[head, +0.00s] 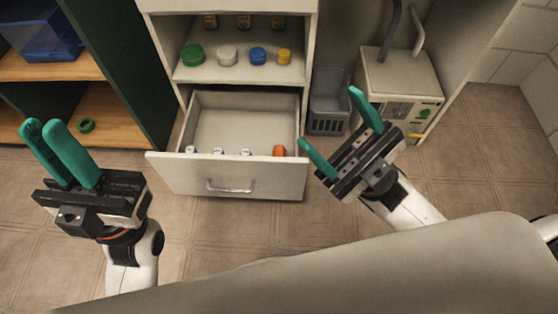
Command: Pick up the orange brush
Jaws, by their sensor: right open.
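A small orange item (279,151) shows at the front right of the open drawer (226,176). The drawer's front panel hides its lower part, so I cannot tell whether it is the brush. No other orange thing that looks like a brush shows. My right gripper (329,129) is open and empty, its teal fingers wide apart, to the right of the drawer and apart from it. My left gripper (43,127) is at the far left, well away from the drawer. Its teal fingers are close together, with nothing seen between them; I cannot tell whether they touch.
Several small white-topped items (218,152) stand along the drawer's front. The shelf above holds green (192,55), white, blue and yellow lidded jars. A grey bin (329,102) and a beige machine (400,80) stand right of the cabinet. A dark green shelf unit (130,80) stands left.

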